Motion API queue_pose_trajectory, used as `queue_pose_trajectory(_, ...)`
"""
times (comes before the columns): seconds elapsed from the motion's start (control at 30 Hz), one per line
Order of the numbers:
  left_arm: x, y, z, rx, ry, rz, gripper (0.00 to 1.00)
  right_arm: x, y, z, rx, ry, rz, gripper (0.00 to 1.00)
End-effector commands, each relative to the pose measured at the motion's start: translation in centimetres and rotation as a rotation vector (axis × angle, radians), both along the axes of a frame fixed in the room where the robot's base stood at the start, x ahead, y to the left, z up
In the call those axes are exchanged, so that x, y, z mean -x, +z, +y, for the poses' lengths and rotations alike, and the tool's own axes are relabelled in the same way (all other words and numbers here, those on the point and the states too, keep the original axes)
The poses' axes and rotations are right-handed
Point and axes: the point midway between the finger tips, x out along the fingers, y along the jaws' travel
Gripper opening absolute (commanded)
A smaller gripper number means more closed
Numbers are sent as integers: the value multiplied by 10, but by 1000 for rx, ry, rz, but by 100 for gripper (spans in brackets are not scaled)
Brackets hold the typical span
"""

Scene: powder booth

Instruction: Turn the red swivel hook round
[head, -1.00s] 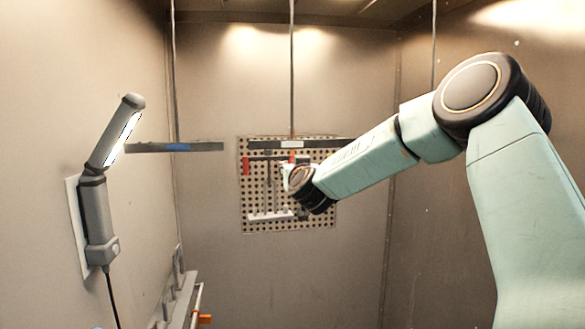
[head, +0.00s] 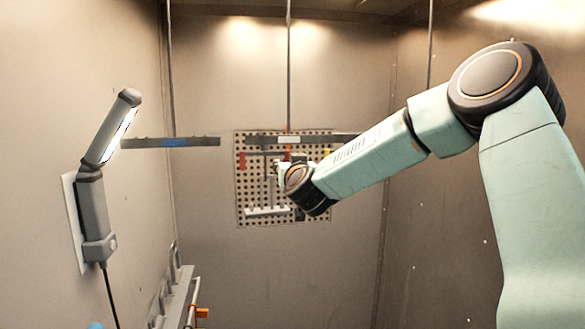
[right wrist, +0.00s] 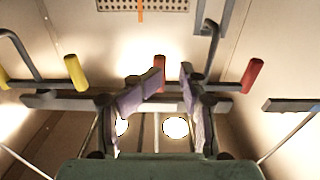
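In the right wrist view, a red swivel hook end (right wrist: 160,68) stands upright in the middle, by the tips of my right gripper (right wrist: 168,78). The two fingers are apart, with the red end nearer the left finger. Whether a finger touches it I cannot tell. In the head view, the red piece (head: 287,154) shows small at the rail, just above my right gripper (head: 282,175). The wrist and forearm cover part of the board there. My left gripper is not in view.
The dark rail (head: 258,141) also carries another red end (right wrist: 253,75) and a yellow end (right wrist: 75,72) on either side. A perforated board (head: 247,205) lies behind. A lamp (head: 93,205) is on the left wall. Hooks on a rack (head: 180,290) stand at lower left.

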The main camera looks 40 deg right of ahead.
Motion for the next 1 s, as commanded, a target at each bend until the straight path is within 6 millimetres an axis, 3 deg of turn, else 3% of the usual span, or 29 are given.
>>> queue_pose_trajectory(0.53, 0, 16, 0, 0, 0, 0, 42, 47, 1, 29, -1, 1, 0, 42)
queue_pose_trajectory(1.0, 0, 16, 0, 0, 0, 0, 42, 51, 0, 32, 0, 0, 0, 42)
